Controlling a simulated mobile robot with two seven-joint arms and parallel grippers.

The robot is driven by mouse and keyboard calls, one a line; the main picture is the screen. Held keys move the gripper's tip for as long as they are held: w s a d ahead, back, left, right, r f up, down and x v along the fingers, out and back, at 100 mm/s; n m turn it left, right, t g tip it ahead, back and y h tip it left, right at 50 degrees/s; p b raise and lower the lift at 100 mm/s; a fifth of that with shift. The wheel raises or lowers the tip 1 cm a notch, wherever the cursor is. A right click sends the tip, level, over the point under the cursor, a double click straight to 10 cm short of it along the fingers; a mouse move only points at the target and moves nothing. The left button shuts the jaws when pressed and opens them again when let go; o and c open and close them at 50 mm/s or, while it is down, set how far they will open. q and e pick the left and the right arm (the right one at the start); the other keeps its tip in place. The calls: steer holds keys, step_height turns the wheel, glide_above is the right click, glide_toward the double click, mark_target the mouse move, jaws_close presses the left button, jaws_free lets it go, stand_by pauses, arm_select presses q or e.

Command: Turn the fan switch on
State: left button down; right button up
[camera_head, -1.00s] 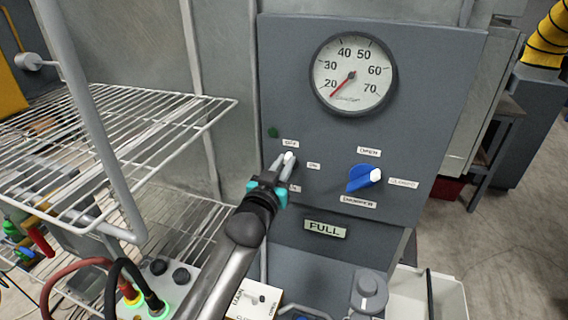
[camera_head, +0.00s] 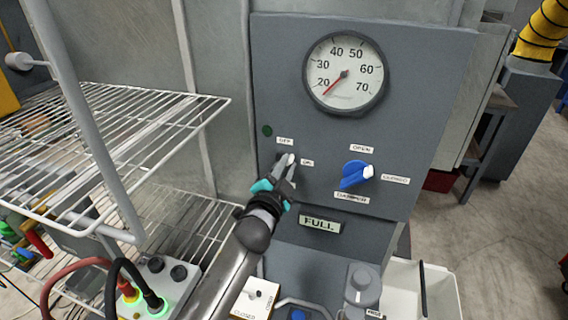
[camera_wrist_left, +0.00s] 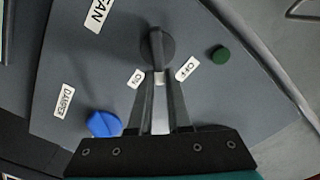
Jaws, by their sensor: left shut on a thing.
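The fan switch is a dark rotary knob (camera_wrist_left: 157,46) with a white-tipped pointer on the grey panel (camera_head: 410,100). Its white tip (camera_head: 291,160) shows between my fingers. In the left wrist view the pointer lies between the ON label (camera_wrist_left: 137,77) and the OFF label (camera_wrist_left: 187,68), a little nearer ON. My left gripper (camera_head: 284,168) is shut on the pointer, one finger on each side; it also shows in the left wrist view (camera_wrist_left: 161,100). The fingers hide part of the switch in the head view. My right gripper is not in view.
A blue damper knob (camera_head: 356,174) is right of the switch. A dark green lamp (camera_head: 267,131) sits at its upper left. The gauge (camera_head: 346,73) is above, its needle low. A wire rack (camera_head: 120,125) stands left; a control box (camera_head: 165,280) with cables is below left.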

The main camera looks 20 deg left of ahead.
arm_select(q)
steer(key=shift+d+f+m+b, duration=0.15)
steer(key=shift+f+m, duration=0.15)
steer(key=shift+m, duration=1.05)
steer(key=shift+d+f+m+b, duration=0.1)
steer(key=shift+f+m, duration=0.15)
steer(key=shift+m, duration=1.15)
steer(key=shift+d+f+m+b, duration=0.15)
steer(key=shift+f+m, duration=0.15)
steer(key=shift+m, duration=1.05)
steer(key=shift+a, duration=0.1)
steer(key=c, duration=0.9)
jaws_free()
steer(key=shift+o, duration=0.2)
steer(key=s+b, duration=0.1)
steer(key=s, duration=1.4)
steer(key=shift+s+a, duration=0.15)
steer(key=shift+a, duration=0.1)
